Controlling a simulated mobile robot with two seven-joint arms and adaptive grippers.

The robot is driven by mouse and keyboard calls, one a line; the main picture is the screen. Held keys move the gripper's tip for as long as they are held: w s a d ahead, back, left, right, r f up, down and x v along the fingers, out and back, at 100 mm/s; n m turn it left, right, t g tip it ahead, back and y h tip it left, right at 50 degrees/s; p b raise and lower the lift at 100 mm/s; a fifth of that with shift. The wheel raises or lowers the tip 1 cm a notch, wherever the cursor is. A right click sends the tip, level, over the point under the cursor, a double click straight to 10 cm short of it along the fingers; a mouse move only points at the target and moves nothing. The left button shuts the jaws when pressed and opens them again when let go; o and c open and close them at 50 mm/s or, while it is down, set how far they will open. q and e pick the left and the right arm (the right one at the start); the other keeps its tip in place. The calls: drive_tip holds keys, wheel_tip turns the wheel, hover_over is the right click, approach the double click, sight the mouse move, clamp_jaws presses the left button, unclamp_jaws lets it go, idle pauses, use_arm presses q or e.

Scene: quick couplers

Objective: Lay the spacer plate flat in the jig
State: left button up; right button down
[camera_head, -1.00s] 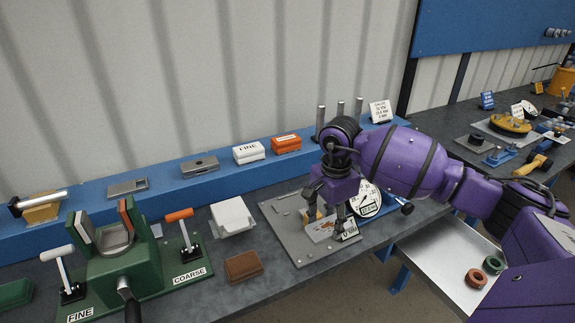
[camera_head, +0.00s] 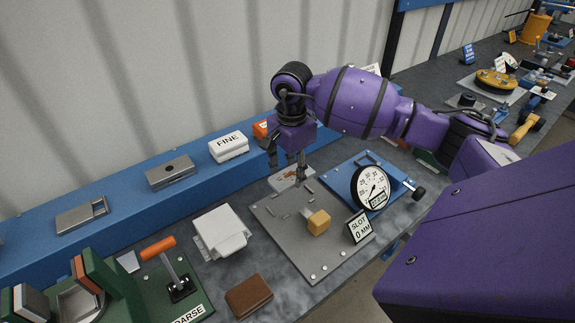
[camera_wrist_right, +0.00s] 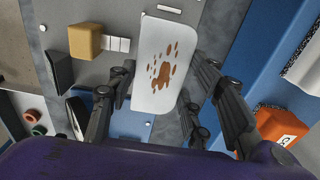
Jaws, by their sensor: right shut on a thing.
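The spacer plate appears to be the pale flat plate with rust-brown spots (camera_head: 284,181), also seen in the right wrist view (camera_wrist_right: 165,70). My right gripper (camera_head: 287,169) is shut on it, its fingers on opposite edges in the wrist view (camera_wrist_right: 160,92). The plate shows at the back edge of the jig, a grey base (camera_head: 287,243) with short pins and a yellow block (camera_head: 318,222). In the wrist view the plate's far part overlaps the grey base. I cannot tell whether it touches it. My left gripper is not in view.
A dial gauge (camera_head: 371,188) on a blue base and a "SLOT 0 MM" sign (camera_head: 359,227) stand right of the jig. A white block (camera_head: 222,231) and a brown block (camera_head: 249,296) lie left of it. A blue ledge (camera_head: 120,205) with "FINE" box (camera_head: 229,147) runs behind.

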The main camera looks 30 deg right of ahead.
sight(290, 200)
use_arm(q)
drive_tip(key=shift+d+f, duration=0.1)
use_arm(e)
drive_tip(key=shift+r, duration=0.1)
